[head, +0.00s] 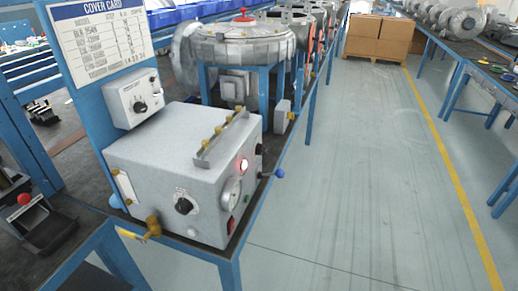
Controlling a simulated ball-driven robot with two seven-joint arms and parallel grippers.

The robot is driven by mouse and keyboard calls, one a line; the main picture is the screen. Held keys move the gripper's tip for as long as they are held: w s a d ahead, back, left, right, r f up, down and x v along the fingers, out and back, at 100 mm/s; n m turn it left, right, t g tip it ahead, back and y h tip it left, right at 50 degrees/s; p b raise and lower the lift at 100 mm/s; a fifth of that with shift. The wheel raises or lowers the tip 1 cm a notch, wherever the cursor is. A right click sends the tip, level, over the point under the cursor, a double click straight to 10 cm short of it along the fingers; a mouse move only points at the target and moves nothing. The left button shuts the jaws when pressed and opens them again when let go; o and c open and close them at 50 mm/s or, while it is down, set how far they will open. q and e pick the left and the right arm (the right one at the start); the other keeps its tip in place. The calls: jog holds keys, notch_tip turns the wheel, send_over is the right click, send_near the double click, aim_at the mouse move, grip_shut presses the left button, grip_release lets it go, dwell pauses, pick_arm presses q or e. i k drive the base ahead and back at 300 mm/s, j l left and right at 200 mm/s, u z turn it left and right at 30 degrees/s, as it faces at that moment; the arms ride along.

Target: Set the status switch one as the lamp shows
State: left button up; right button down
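A large grey control box (165,150) stands on the near end of the blue-framed bench. On its right side face a round lamp (243,166) glows red-pink. A black rotary knob (184,205) with a marked dial sits on its front face. A smaller grey box (133,97) behind it carries another black rotary knob (140,107). I cannot read the dial marks or tell which knob is status switch one. Neither of my grippers is in view.
A blue ball-ended lever (280,173) sticks out right of the box. A yellow valve (152,226) is at its front lower edge. A cover card (100,40) stands behind. A round blower housing (240,42) stands farther back. The aisle floor (360,170) at right is clear.

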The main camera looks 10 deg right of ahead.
aim_at(290, 115)
jog(key=i+l+u, duration=0.1)
jog(key=l, duration=0.4)
jog(key=i+l+u, duration=0.1)
jog(key=l, duration=0.45)
jog(key=i+l+u, duration=0.1)
jog(key=l, duration=0.45)
jog(key=i+l+u, duration=0.1)
jog(key=l, duration=0.45)
jog(key=i, duration=0.1)
